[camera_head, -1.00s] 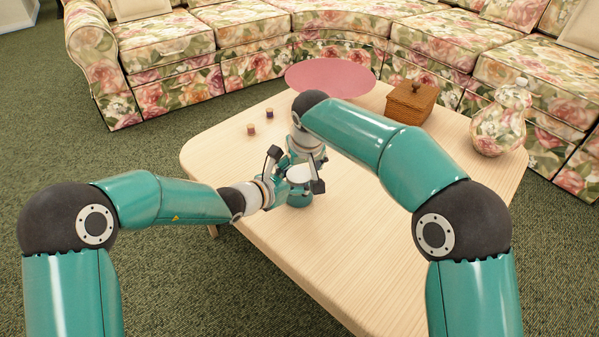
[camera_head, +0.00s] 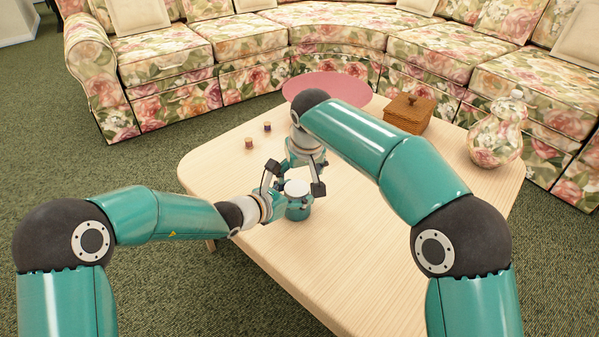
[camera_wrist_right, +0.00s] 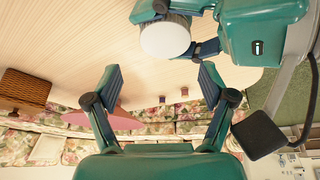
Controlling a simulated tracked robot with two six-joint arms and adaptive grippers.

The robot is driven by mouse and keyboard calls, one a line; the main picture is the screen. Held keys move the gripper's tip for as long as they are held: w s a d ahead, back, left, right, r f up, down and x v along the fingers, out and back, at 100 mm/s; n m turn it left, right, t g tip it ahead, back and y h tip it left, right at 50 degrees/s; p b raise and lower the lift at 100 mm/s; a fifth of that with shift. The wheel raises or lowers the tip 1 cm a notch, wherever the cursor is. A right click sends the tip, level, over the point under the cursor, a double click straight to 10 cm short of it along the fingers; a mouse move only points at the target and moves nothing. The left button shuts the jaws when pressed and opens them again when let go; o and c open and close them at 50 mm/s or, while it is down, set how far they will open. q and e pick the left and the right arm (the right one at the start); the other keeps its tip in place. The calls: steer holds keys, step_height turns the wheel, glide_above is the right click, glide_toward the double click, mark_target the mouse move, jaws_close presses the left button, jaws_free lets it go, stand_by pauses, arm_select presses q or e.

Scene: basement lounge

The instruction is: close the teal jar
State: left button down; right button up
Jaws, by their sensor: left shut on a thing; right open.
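The teal jar (camera_head: 298,211) stands on the wooden table. Its white lid (camera_head: 297,188) rests on top; whether it is fully seated I cannot tell. The lid shows as a pale disc in the right wrist view (camera_wrist_right: 165,38), where most of the jar is hidden. My left gripper (camera_head: 285,200) is shut on the jar from the left side. My right gripper (camera_head: 303,178) is open and empty just behind and above the lid. In the right wrist view its two fingers (camera_wrist_right: 160,78) are spread apart, with the lid beyond their tips.
Two small spools (camera_head: 249,143) stand on the table (camera_head: 370,260) behind the jar. A floral sofa (camera_head: 250,40) curves behind the table. The front of the table is clear.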

arm_select(q)
steer(key=shift+s+f, duration=0.15)
steer(key=shift+f, duration=0.25)
arm_select(e)
steer(key=v, duration=1.2)
arm_select(q)
steer(key=c, duration=0.5)
jaws_free()
steer(key=shift+c, duration=0.2)
steer(key=o, duration=0.4)
steer(key=shift+r, duration=0.2)
arm_select(e)
steer(key=shift+f, duration=0.1)
arm_select(q)
steer(key=shift+r, duration=0.1)
